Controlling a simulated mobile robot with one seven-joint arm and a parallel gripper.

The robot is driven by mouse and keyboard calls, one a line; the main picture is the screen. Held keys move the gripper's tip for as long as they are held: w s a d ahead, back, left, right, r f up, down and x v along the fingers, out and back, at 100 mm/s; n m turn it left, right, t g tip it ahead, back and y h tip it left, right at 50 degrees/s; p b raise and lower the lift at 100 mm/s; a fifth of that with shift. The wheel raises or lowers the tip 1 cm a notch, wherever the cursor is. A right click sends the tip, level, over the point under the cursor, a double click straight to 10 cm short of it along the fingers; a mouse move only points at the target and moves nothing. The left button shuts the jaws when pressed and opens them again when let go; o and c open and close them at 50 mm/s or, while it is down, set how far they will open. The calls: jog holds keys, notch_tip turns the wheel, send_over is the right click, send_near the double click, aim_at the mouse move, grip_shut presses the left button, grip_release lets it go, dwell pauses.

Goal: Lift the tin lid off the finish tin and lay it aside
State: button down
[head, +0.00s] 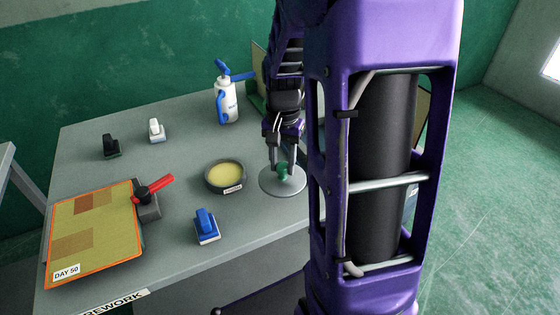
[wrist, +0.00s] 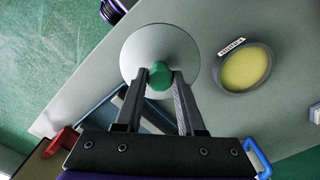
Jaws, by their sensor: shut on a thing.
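The tin lid (head: 270,183) is a grey disc with a green knob; it also shows in the wrist view (wrist: 134,45). My gripper (head: 283,168) is shut on the green knob (wrist: 159,75), with one finger on each side of it. The lid is to the right of the finish tin and apart from it; I cannot tell whether it touches the table. The finish tin (head: 212,186) is a round dark tin, open at the top, with pale yellow finish inside and a white label on its front. It also shows in the wrist view (wrist: 267,72).
A red-handled tool (head: 153,188) sits at the edge of an orange-rimmed panel (head: 110,238). Bare table lies around the tin.

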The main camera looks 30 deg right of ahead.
aim_at(282, 178)
jog(key=shift+f+b, duration=1.6)
jog(key=shift+f, duration=0.85)
jog(key=shift+f+b, duration=0.4)
jog(key=shift+f, duration=0.2)
jog(key=shift+c, duration=2.2)
grip_release()
jog(key=shift+r, duration=0.1)
notch_tip(282, 178, up, 17)
jog(key=p, duration=0.3)
jog(key=shift+r, duration=0.2)
